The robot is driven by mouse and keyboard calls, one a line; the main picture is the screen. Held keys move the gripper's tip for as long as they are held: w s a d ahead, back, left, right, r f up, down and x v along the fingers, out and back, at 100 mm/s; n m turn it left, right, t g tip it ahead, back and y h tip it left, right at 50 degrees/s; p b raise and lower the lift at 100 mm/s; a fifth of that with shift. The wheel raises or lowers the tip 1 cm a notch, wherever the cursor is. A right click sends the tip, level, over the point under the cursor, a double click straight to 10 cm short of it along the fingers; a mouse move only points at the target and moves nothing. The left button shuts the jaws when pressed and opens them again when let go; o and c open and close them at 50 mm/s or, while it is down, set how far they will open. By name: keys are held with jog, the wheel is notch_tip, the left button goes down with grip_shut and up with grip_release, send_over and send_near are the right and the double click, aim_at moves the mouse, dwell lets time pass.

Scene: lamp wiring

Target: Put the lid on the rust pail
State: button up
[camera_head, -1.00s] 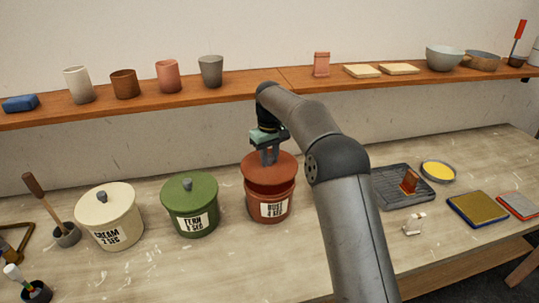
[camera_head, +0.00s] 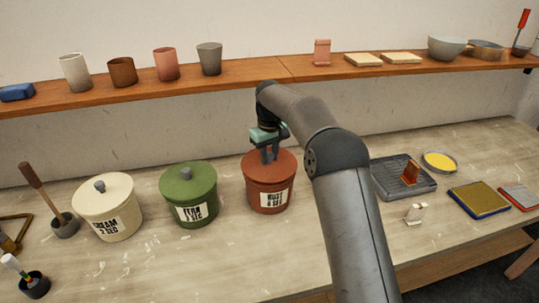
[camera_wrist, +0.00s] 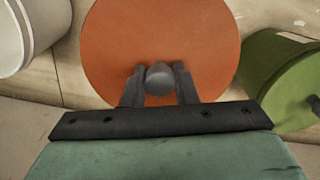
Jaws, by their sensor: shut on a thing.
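The rust pail (camera_head: 266,200) stands on the bench, right of the green pail, with a paper label on its front. Its rust lid (camera_head: 285,164) sits level on the rim, with no gap showing at the front. My gripper (camera_head: 270,155) is above the lid, pointing down. In the wrist view my gripper (camera_wrist: 160,82) is shut on the grey knob (camera_wrist: 159,78) at the middle of the lid (camera_wrist: 160,35). The far side of the rim is hidden.
A green pail (camera_head: 188,192) and a cream pail (camera_head: 107,208), both lidded, stand to the left. A dark tray (camera_head: 388,178) lies right of my arm. A wooden shelf (camera_head: 240,82) with cups runs behind. The bench front is largely clear.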

jog(key=shift+f+b, duration=0.3)
jog(key=shift+f, duration=0.45)
jog(key=o, duration=1.1)
notch_tip(320, 180, up, 17)
jog(key=p, duration=0.3)
jog(key=s+d+r+m+b, duration=0.2)
jog(key=s+d+r, duration=0.1)
jog(key=s+d, duration=0.5)
jog(key=s+d+f+m, duration=0.1)
jog(key=s+d+f, duration=0.3)
jog(key=s, duration=0.7)
jog(key=s+d+f+m+b, duration=0.1)
jog(key=s+d+f+m, duration=0.1)
jog(key=s+f, duration=0.5)
jog(key=s+d+f+m+t+b, duration=0.1)
jog(key=s+d+f, duration=0.4)
jog(key=s, duration=1.1)
jog(key=shift+s+d+f+m, duration=0.1)
jog(key=shift+d+f+m, duration=0.25)
jog(key=shift+m, duration=0.35)
